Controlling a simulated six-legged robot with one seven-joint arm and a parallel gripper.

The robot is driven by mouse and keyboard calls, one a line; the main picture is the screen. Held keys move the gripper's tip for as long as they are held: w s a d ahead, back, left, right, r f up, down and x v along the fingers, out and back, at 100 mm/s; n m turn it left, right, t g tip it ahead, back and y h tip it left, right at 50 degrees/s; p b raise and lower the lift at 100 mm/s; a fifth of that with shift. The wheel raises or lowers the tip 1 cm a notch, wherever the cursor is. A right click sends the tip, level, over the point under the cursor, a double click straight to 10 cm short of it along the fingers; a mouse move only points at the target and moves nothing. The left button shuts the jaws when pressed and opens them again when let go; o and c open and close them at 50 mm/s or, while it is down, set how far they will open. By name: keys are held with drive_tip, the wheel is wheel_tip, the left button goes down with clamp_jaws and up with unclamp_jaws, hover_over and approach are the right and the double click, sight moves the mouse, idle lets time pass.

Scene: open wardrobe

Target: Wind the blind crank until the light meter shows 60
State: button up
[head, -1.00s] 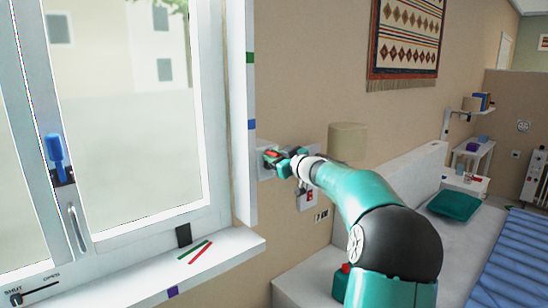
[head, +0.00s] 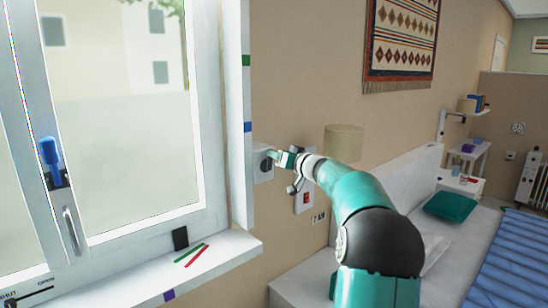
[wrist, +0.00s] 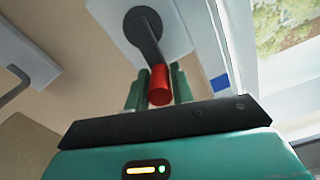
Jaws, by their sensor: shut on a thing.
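The blind crank sits on a white wall box (head: 262,163) just right of the window frame. In the wrist view its dark arm (wrist: 147,40) runs from a round hub on the white plate (wrist: 108,15) to a red handle (wrist: 159,88). My gripper (wrist: 158,84) has one teal finger on each side of the red handle and is shut on it. In the head view my gripper (head: 284,158) is in front of the box's right side, and the handle is hidden there. I cannot make out a light meter reading or the blind in either view.
A white plate with a red switch (head: 306,199) is on the wall below my wrist. The window sill (head: 215,262) holds red and green strips (head: 196,257). A lampshade (head: 344,142) and the bed (head: 505,255) are to the right.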

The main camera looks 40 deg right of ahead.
drive_tip(key=d+f+m, duration=0.4)
drive_tip(key=m, duration=1.2)
drive_tip(key=shift+d+f+m, duration=0.15)
drive_tip(key=shift+f+m, duration=0.15)
drive_tip(key=shift+f, duration=0.05)
idle(0.3)
drive_tip(key=o, duration=1)
drive_tip(key=s, duration=1.3)
drive_tip(key=shift+s+d, duration=0.2)
drive_tip(key=shift+s, duration=0.2)
